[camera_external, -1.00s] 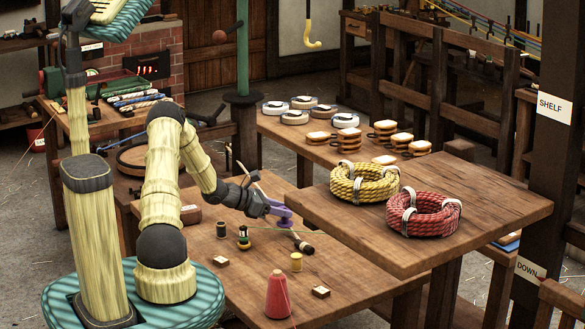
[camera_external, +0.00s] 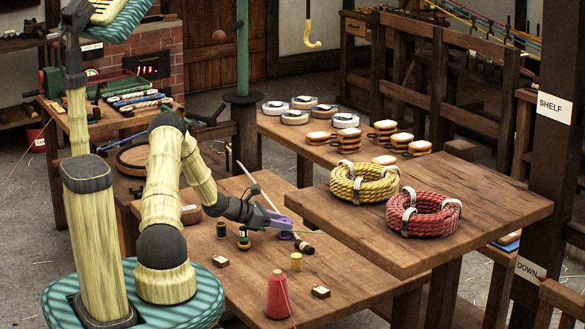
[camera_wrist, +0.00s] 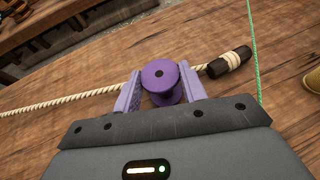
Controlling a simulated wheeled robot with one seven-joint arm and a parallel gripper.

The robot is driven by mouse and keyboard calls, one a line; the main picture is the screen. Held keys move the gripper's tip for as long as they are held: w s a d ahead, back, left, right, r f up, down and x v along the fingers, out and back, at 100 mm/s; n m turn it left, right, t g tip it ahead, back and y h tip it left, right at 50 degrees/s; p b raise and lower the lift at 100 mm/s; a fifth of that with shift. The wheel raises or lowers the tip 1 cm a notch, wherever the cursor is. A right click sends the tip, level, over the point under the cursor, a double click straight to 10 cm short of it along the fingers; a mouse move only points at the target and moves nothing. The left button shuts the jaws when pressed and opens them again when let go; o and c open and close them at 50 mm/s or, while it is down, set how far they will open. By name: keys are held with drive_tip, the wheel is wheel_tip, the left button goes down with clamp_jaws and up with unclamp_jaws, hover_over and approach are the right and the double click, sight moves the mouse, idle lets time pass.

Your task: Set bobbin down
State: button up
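The purple bobbin (camera_external: 286,236) is upright on the worktable (camera_external: 235,284), beside a pale rope with a dark end (camera_external: 303,246). In the wrist view the bobbin (camera_wrist: 159,76) is between my two purple fingers, its round flange with a dark centre hole facing the camera. My gripper (camera_external: 281,221) is low over the table at the bobbin. In the wrist view my gripper (camera_wrist: 161,82) has its fingers spread on either side of the bobbin, with slim gaps showing beside its lower part. The bobbin's underside is hidden.
A green spool (camera_external: 243,240), a yellow spool (camera_external: 296,261), a red cone of thread (camera_external: 278,296) and small blocks stand nearby. A raised table (camera_external: 450,245) with yellow (camera_external: 364,183) and red (camera_external: 425,214) rope coils is at right. Bare table lies in front.

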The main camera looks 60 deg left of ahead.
drive_tip(key=o, duration=0.4)
drive_tip(key=shift+o, duration=0.2)
drive_tip(key=shift+r, duration=0.2)
drive_tip(key=v, duration=1.2)
